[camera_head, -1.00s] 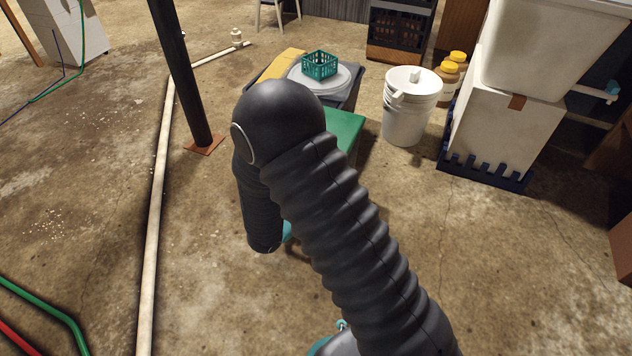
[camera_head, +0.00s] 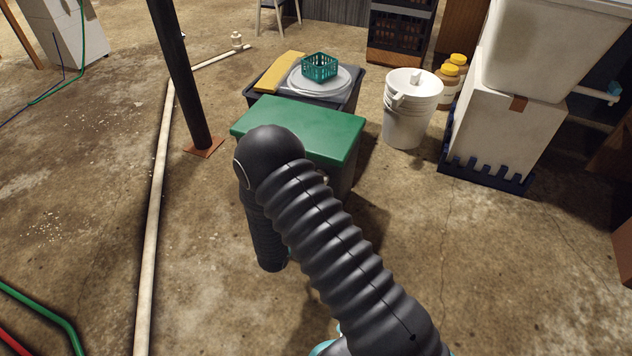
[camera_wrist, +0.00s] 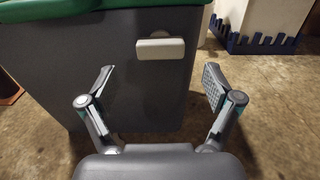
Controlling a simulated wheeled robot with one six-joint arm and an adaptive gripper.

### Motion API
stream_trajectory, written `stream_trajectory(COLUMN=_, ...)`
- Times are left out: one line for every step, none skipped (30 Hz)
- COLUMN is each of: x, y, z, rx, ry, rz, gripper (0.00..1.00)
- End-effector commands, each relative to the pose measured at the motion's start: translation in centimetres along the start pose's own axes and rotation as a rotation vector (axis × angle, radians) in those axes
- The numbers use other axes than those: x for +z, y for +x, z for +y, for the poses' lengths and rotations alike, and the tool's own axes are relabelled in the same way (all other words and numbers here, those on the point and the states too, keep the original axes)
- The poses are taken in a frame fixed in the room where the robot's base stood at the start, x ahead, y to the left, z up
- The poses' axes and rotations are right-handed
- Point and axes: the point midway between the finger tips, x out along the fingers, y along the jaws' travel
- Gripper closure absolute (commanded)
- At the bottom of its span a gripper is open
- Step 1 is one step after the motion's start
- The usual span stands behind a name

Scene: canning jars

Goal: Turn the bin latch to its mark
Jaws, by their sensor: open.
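The grey bin with its green lid (camera_head: 300,125) stands in the middle of the floor in the head view, partly hidden by my arm. In the wrist view the bin's grey wall (camera_wrist: 60,65) faces me. The latch (camera_wrist: 160,48), a pale horizontal bar on a round mount, sits on that wall near the upper right edge. My gripper (camera_wrist: 160,80) is open and empty, with its fingers spread either side of the latch and a little below it. The fingers look short of the latch. I cannot make out a mark beside it.
A dark bin carrying a teal basket (camera_head: 320,66) stands behind the green-lidded bin. A white bucket (camera_head: 411,110) and yellow-capped jars stand to the right, near a white box (camera_head: 512,135). A dark post (camera_head: 180,80) and a pale floor pipe (camera_head: 155,200) are at left.

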Motion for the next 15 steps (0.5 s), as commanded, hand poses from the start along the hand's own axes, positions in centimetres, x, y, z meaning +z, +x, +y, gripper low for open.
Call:
stream_trajectory(x=-0.1, y=1.1, z=-0.1, rx=-0.004, ry=0.001, rz=0.0, gripper=0.1)
stream_trajectory(x=-0.1, y=1.6, z=-0.1, rx=-0.004, ry=0.0, rz=0.0, gripper=0.1)
stream_trajectory(x=0.0, y=2.2, z=-0.1, rx=-0.004, ry=0.001, rz=-0.001, gripper=0.1)
stream_trajectory(x=0.0, y=2.7, z=-0.1, rx=-0.004, ry=0.001, rz=-0.001, gripper=0.1)
stream_trajectory(x=0.0, y=3.2, z=-0.1, rx=-0.003, ry=0.001, rz=-0.001, gripper=0.1)
stream_trajectory(x=-0.1, y=3.7, z=-0.1, rx=-0.003, ry=0.001, rz=0.0, gripper=0.1)
stream_trajectory(x=-0.1, y=4.0, z=-0.1, rx=-0.003, ry=0.0, rz=0.0, gripper=0.1)
stream_trajectory(x=-0.1, y=4.4, z=-0.1, rx=-0.003, ry=0.0, rz=0.0, gripper=0.1)
stream_trajectory(x=0.0, y=4.8, z=-0.1, rx=-0.002, ry=0.0, rz=0.0, gripper=0.1)
stream_trajectory(x=0.0, y=5.0, z=-0.1, rx=-0.002, ry=0.0, rz=0.0, gripper=0.1)
stream_trajectory(x=0.0, y=5.2, z=-0.1, rx=-0.002, ry=0.0, rz=0.0, gripper=0.1)
stream_trajectory(x=0.0, y=5.4, z=-0.1, rx=-0.002, ry=0.0, rz=0.0, gripper=0.1)
stream_trajectory(x=0.0, y=5.5, z=-0.1, rx=-0.001, ry=0.0, rz=0.0, gripper=0.1)
stream_trajectory(x=0.0, y=5.6, z=-0.1, rx=-0.001, ry=0.0, rz=0.0, gripper=0.1)
stream_trajectory(x=0.0, y=5.7, z=0.0, rx=-0.001, ry=0.0, rz=0.0, gripper=0.1)
